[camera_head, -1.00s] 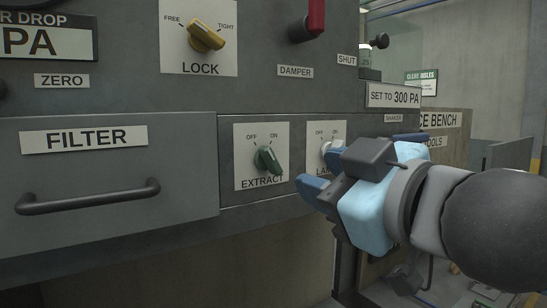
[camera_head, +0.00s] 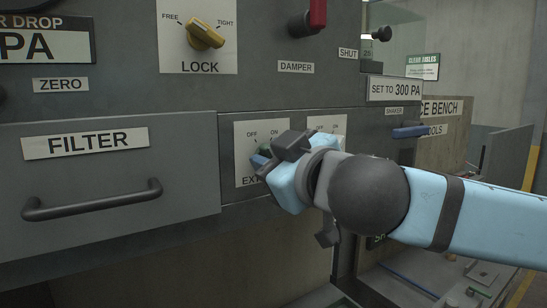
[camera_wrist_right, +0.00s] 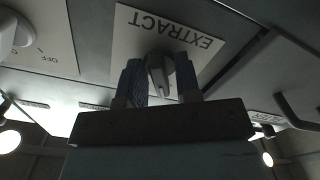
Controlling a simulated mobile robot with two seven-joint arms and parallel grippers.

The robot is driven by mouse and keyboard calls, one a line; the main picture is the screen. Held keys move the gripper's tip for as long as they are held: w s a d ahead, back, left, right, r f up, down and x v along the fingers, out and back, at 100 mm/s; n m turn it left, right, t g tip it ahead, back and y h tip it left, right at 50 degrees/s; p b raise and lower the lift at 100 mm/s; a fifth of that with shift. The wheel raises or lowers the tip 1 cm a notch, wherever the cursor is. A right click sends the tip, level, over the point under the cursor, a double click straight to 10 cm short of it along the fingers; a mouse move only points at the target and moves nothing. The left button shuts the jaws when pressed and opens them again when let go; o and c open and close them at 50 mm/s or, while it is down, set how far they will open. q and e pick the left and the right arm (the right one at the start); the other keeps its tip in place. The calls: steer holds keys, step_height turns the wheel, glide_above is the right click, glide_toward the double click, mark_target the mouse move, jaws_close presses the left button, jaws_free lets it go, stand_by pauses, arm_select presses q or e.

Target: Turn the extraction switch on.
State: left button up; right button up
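The EXTRACT switch, a green knob (camera_head: 264,150) on a white plate (camera_head: 243,135) marked OFF and ON, is mostly hidden by my right gripper (camera_head: 262,161) in the head view. In the right wrist view the knob (camera_wrist_right: 160,72) sits between the two blue fingers of my right gripper (camera_wrist_right: 160,88), with the upside-down EXTRACT label behind. The fingers are open, one on each side of the knob; I cannot tell whether they touch it. The knob's present pointing is hard to read. My left gripper is not in view.
The LAMP switch plate (camera_head: 326,124) is just to the right, partly behind my arm. A FILTER drawer with a dark handle (camera_head: 92,200) is at left. Above are the yellow LOCK knob (camera_head: 205,34) and red DAMPER lever (camera_head: 318,14). A blue SHAKER handle (camera_head: 409,132) is at right.

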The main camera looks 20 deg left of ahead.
jaws_close()
steer(key=shift+f, duration=0.1)
steer(key=shift+f+m+b, duration=0.1)
steer(key=shift+m+b, duration=0.55)
steer(key=shift+m, duration=0.45)
steer(key=m+b, duration=0.1)
steer(key=m, duration=0.1)
steer(key=shift+m, duration=0.3)
steer(key=m, duration=0.3)
steer(key=shift+r+m, duration=0.2)
steer(key=shift+m, duration=0.1)
steer(key=shift+m+p, duration=0.6)
steer(key=shift+m, duration=1.1)
steer(key=shift+r, duration=0.1)
